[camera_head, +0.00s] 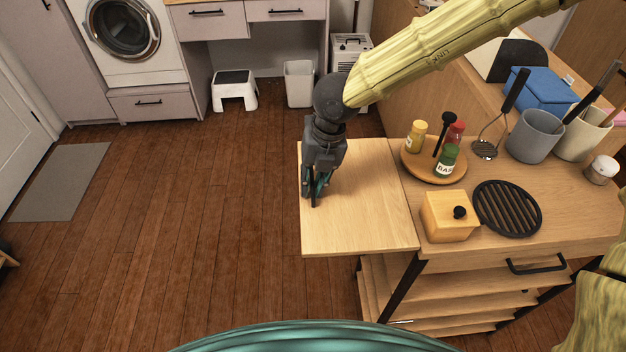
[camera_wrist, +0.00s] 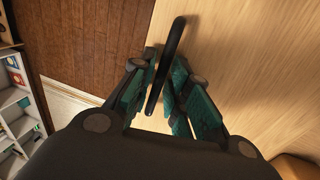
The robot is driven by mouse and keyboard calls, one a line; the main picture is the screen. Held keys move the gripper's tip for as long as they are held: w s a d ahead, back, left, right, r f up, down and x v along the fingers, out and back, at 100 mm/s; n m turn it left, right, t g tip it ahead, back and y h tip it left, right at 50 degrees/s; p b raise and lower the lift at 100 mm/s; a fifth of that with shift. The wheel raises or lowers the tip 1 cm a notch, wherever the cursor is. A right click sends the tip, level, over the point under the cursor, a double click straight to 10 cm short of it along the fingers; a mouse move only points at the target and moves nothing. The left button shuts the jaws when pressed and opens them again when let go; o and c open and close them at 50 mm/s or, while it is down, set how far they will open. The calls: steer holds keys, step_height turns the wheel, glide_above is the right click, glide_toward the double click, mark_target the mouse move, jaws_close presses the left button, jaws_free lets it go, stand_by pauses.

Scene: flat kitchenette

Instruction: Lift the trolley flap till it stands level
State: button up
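The trolley flap (camera_head: 365,215) is a pale wooden leaf at the left end of the trolley top (camera_head: 575,200). It stands out sideways and looks about level with the top, with a thin seam between them. My gripper (camera_head: 316,190) is over the flap near its outer left edge. In the wrist view, a black bar handle (camera_wrist: 172,45) runs between the teal finger pads of my gripper (camera_wrist: 160,95), which are close in on it from both sides. The flap face also shows in the wrist view (camera_wrist: 245,60). The underside of the flap is hidden.
On the top stand a round tray (camera_head: 410,165) with bottles, a wooden box (camera_head: 440,222), a black trivet (camera_head: 508,208) and a grey utensil pot (camera_head: 535,137). A white step stool (camera_head: 234,88) and bin (camera_head: 299,83) stand behind. The floor (camera_head: 180,220) to the left is clear.

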steer(key=shift+r, duration=0.1)
step_height(320, 180, up, 12)
steer(key=d, duration=0.2)
steer(key=shift+d+f, duration=0.2)
stand_by(0.6)
